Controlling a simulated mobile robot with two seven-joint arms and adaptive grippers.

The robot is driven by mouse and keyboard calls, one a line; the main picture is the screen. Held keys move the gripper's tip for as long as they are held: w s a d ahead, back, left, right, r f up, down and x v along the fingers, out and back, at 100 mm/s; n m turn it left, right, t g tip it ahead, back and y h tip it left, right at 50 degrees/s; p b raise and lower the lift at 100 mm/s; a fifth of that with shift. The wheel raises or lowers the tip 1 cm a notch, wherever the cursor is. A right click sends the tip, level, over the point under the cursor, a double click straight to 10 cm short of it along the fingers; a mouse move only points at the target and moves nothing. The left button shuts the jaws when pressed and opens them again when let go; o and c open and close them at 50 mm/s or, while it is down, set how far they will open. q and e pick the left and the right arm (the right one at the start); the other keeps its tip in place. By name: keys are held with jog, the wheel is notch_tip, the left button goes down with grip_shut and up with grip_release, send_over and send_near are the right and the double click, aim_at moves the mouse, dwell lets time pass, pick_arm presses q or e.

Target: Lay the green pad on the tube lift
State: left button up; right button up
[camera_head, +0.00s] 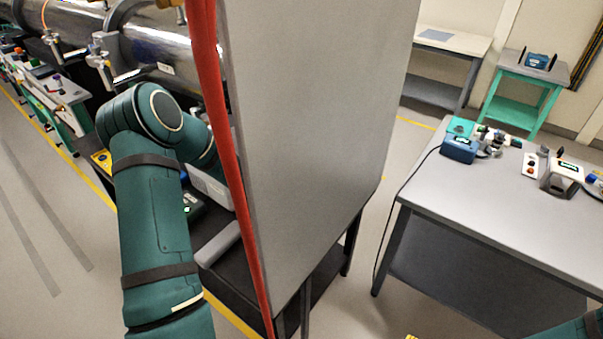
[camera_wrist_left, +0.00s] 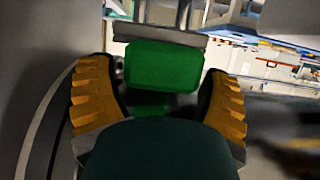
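In the left wrist view a bright green pad (camera_wrist_left: 162,66) with rounded corners fills the gap between the two ribbed orange-brown fingers of my left gripper (camera_wrist_left: 163,85). My right gripper is out of view.
The tall grey panel (camera_head: 310,120) with a red hose (camera_head: 215,110) along its edge stands right beside my left arm. A grey table (camera_head: 480,205) with instruments is at right. Pipework (camera_head: 160,50) and a bench are at the back left. Floor at left is clear.

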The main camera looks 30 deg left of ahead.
pick_arm(q)
jog(key=shift+o, duration=0.9)
jog(key=s+f+v, duration=0.1)
jog(key=f+v, duration=0.1)
jog(key=v, duration=1.7)
jog(key=shift+s+f, duration=0.25)
jog(key=shift+f, duration=0.1)
jog(key=shift+a, duration=0.1)
jog(key=w+d+f+n+g+h+b, duration=0.2)
jog(key=d+f+g, duration=0.4)
jog(key=d+f, duration=0.95)
jog(key=s+d+f+g, duration=0.2)
jog(key=s+d+f, duration=0.2)
jog(key=d, duration=0.2)
jog(key=s+d+f+g+b, duration=0.1)
jog(key=s+d+f+g, duration=0.2)
jog(key=d, duration=0.4)
jog(key=shift+s+d+f+n+g+h, duration=0.3)
jog(key=shift+s+f+n+h, duration=0.1)
jog(key=shift+s, duration=0.45)
